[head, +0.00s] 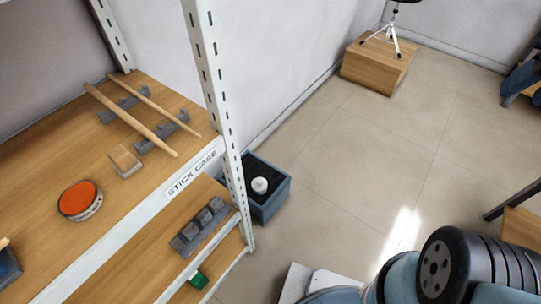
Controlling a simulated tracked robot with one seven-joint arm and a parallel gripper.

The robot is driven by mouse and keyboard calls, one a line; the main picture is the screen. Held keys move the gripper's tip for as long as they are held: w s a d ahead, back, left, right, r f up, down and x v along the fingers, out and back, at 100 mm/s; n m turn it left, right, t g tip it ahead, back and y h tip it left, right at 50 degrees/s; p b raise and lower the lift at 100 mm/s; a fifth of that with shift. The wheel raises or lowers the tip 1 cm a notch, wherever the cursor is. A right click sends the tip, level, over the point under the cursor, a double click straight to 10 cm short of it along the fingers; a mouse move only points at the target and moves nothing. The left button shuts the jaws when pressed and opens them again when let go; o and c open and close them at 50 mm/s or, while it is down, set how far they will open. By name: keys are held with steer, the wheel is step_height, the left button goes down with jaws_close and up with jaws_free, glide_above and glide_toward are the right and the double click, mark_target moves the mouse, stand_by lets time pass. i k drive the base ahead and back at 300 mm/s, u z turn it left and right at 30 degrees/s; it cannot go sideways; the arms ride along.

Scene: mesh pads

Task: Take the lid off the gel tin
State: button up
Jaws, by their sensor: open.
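A round, low tin (80,207) sits on the upper wooden shelf at the left, with a pale rim and side and a flat orange top. Dark marks show on its side, too small to read. I cannot tell whether the orange top is a lid or the tin's contents. It stands upright with nothing touching it. My gripper is not in this view; only part of my own arm shows at the bottom right, well away from the tin.
On the upper shelf (40,165), two drumsticks (130,118) rest on grey holders and a small wooden block (124,160) lies nearby. A white upright post (214,90) stands right of the shelf. A blue bin (268,206) sits on the floor. Open floor lies to the right.

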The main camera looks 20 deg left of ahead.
mark_target(259, 184)
steer(key=u, duration=0.3)
steer(key=i, duration=0.9)
steer(key=u, duration=0.5)
